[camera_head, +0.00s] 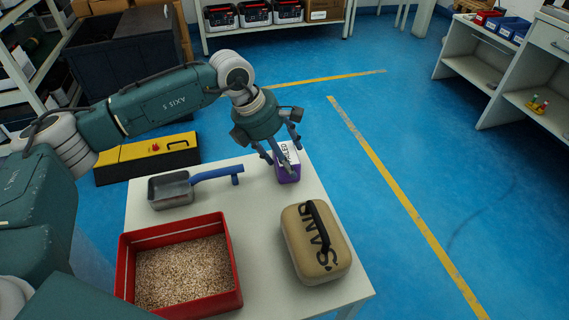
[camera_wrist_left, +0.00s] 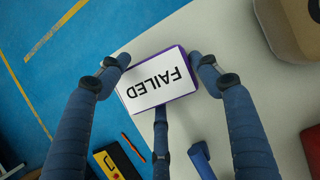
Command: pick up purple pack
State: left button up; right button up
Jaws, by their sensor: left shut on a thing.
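The purple pack (camera_head: 288,172) has a white top label reading "FAILED". It is at the far right part of the white table (camera_head: 262,212). My left gripper (camera_head: 283,150) comes down over it from above and is shut on it. In the left wrist view the pack (camera_wrist_left: 157,82) sits between the fingers of my left gripper (camera_wrist_left: 160,75), two at its sides and one along another edge. I cannot tell whether the pack still touches the table. My right gripper is not in view.
A metal scoop (camera_head: 172,189) with a blue handle lies left of the pack. A red bin (camera_head: 236,302) of pellets and a tan case (camera_head: 316,243) with a black handle stand nearer. A yellow and black box (camera_head: 150,158) is on the floor beyond the table.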

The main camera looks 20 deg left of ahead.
pick_arm(q)
jog(key=shift+r, duration=0.1)
jog(key=shift+r, duration=0.25)
jog(key=shift+c, duration=0.9)
notch_tip(320, 180, up, 19)
jog(key=p, duration=0.3)
jog(key=shift+f, duration=0.15)
jog(key=shift+c, duration=1.1)
jog(key=shift+r, duration=0.4)
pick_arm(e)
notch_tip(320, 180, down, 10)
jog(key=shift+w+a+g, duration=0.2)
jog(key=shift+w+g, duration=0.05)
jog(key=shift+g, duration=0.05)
